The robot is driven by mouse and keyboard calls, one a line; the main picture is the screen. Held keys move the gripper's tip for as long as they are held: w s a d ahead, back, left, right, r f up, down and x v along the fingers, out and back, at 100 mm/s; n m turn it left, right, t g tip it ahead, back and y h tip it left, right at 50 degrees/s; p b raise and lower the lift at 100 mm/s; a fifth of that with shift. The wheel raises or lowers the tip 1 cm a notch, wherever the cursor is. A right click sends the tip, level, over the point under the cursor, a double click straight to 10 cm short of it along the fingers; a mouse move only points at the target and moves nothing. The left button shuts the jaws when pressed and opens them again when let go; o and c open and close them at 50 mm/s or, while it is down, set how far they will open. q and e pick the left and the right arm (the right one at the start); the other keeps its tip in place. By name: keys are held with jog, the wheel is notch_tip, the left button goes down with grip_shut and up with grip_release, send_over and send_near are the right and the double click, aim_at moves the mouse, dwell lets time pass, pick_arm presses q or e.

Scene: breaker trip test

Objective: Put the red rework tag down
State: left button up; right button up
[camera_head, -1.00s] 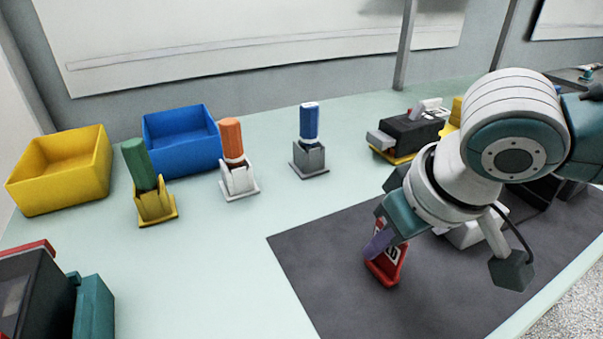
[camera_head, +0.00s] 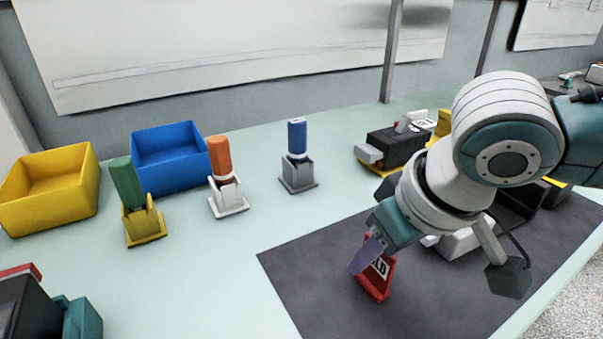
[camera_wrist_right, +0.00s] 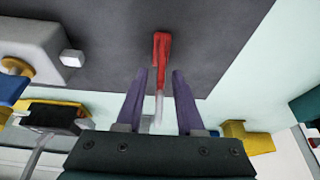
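The red rework tag (camera_head: 378,277), with white lettering on its face, stands on the dark mat (camera_head: 310,290) in the head view. In the right wrist view the red tag (camera_wrist_right: 161,52) is seen edge-on, with a thin pale part reaching back between the fingers. My right gripper (camera_head: 368,254) is just above and beside the tag. In the right wrist view its two purple fingers (camera_wrist_right: 158,97) are spread, with a gap on each side of the tag. Only one finger shows clearly in the head view. My left gripper is not in view.
Green (camera_head: 126,182), orange (camera_head: 220,156) and blue (camera_head: 297,137) handled tools stand in holders left of the mat. Yellow (camera_head: 50,215) and blue (camera_head: 170,172) bins sit behind. A black device (camera_head: 393,148) is at the back right. The mat's left part is clear.

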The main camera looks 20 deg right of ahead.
jog(key=p+v, duration=0.3)
jog(key=v, duration=0.7)
jog(key=s+a+f+n+y, duration=0.2)
jog(key=s+a, duration=0.3)
jog(key=a, duration=0.2)
jog(key=s+d+f+m+g+h, duration=0.1)
jog(key=s+d+f+h, duration=0.1)
jog(key=s, duration=0.5)
jog(key=shift+d+f, duration=0.55)
jog(key=shift+d, duration=0.45)
jog(key=shift+s+r, duration=0.1)
jog(key=shift+s, duration=0.05)
notch_tip(320, 180, up, 47)
jog(key=p, duration=4.6)
